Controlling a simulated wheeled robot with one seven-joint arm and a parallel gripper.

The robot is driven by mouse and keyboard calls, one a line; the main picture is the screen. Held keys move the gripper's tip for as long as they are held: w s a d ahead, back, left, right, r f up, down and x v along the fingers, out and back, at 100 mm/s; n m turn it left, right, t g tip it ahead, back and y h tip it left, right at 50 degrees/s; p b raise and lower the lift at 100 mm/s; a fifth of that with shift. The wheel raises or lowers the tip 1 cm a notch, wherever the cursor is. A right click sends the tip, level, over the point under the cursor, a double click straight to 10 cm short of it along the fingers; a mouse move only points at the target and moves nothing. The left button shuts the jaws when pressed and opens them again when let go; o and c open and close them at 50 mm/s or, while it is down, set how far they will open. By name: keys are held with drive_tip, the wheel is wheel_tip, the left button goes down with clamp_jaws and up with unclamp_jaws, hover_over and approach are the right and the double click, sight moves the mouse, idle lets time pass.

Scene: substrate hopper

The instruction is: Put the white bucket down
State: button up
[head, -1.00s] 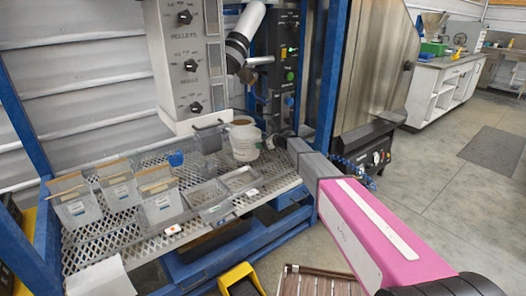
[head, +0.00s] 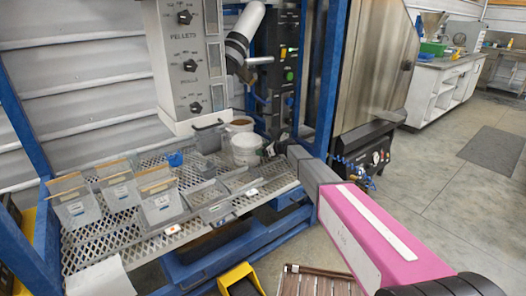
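The white bucket (head: 246,151) stands upright at the back right of the mesh shelf (head: 103,238), below and right of the grey control panel. I cannot tell whether its base touches the mesh. My gripper (head: 269,149) is small and dark at the bucket's right side, at the end of my pink arm reaching in from the lower right. Its fingers are too small and partly hidden to show whether they grip the bucket.
Low trays (head: 209,197) lie in front of the bucket. The control panel (head: 188,70) hangs above. A blue frame post (head: 335,80) rises right of my gripper.

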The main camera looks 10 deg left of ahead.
drive_tip(key=v, duration=1.2)
drive_tip(key=s+d+f+n+g+h, duration=0.2)
drive_tip(key=s+d+n+h, duration=0.4)
drive_tip(key=s+d, duration=1.1)
drive_tip(key=s+d+f+n+g+h, duration=0.2)
drive_tip(key=s+d+f+n+h, duration=0.2)
drive_tip(key=s+d+n, duration=1.1)
drive_tip(key=s+d+h, duration=0.3)
drive_tip(key=s, duration=0.5)
drive_tip(key=shift+d+f+n, duration=0.2)
drive_tip(key=shift+d+n, duration=0.05)
drive_tip(key=shift+n, duration=0.05)
